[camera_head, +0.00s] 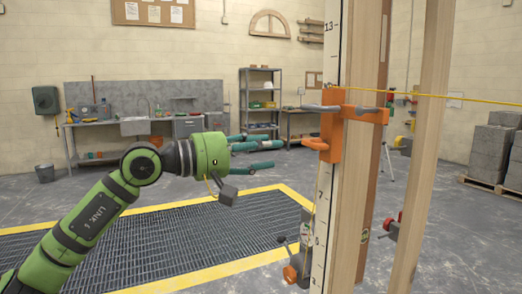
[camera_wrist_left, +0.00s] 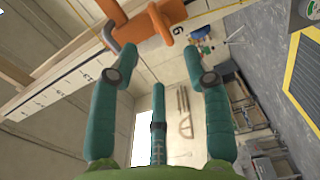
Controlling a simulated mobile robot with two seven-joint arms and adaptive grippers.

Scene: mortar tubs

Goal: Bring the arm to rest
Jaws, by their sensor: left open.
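My left arm, green with dark joints, comes in from the left in the head view. Its left gripper (camera_head: 274,155) has teal fingers pointing right, spread apart with nothing between them. The left gripper also shows in the left wrist view (camera_wrist_left: 159,60), with its fingers apart and empty. An orange clamp (camera_head: 332,135) sits on the upright marked board (camera_head: 322,215), to the right of the fingertips and apart from them in the head view. The orange clamp also shows beyond the fingers in the left wrist view (camera_wrist_left: 138,24). My right gripper is not in view.
Tall wooden posts (camera_head: 425,160) stand at the right, with a yellow line (camera_head: 455,100) stretched past them. A floor grating (camera_head: 150,240) with yellow edges lies below my arm. A workbench (camera_head: 150,122) and shelves (camera_head: 260,100) stand behind. Grey blocks (camera_head: 492,150) are stacked at the far right.

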